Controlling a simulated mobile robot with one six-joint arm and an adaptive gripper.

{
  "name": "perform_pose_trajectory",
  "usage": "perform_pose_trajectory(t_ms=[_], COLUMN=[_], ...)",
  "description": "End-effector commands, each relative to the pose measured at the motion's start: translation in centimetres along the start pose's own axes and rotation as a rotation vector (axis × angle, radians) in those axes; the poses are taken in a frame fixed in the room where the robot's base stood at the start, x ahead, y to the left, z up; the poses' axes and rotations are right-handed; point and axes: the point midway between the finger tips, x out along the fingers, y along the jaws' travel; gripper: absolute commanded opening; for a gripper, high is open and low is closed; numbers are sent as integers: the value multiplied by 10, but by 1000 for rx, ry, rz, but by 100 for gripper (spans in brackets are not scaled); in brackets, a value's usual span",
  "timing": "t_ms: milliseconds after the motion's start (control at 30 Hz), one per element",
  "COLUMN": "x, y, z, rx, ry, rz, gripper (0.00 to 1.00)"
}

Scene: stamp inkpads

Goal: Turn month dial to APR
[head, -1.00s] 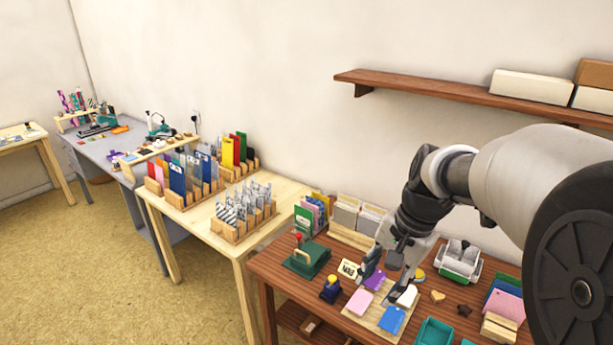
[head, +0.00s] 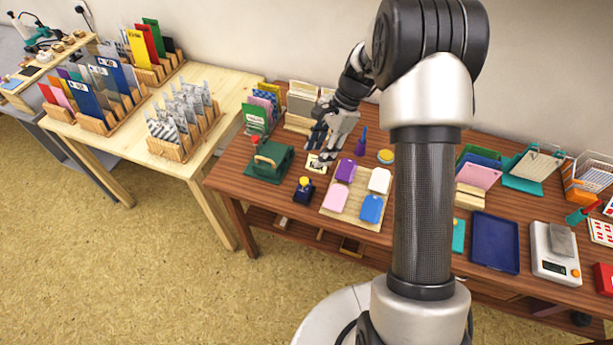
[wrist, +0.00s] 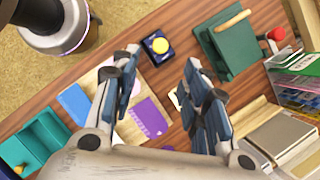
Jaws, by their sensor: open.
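A small dark blue device with a yellow knob (head: 304,190) stands near the front of the brown table, left of a tag board; I take it for the month dial, but no lettering on it is readable. It also shows in the wrist view (wrist: 157,47), beyond the gap between my fingers. My gripper (head: 322,152) is open and empty, above a cream card (head: 314,166) with dark printing. My fingers partly hide the card. In the wrist view my two spread fingers (wrist: 158,85) point towards the table, with the device ahead of them and not touched.
A green press with a red knob (head: 270,161) stands left of the device. The wooden board (head: 342,217) holds purple, white, pink and blue tags to its right. Behind are card racks (head: 300,118). Right lie a blue tray (head: 495,243) and a scale (head: 553,254).

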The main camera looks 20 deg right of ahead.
Motion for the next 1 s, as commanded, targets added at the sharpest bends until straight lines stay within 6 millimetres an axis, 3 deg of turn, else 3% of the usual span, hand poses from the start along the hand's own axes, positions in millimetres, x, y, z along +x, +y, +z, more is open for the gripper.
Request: perform_pose_trajectory(t_ms=[33,200,433,600,900,1000], x=[15,52,89,101,103,103], y=[1,1,1,0,0,0], z=[0,0,0,0,0,0], rx=[0,-2,-2,-1,-2,-2], ry=[-2,-1,0,0,0,0], rz=[4,4,2,0,0,0], gripper=[42,42,42,42,42,36])
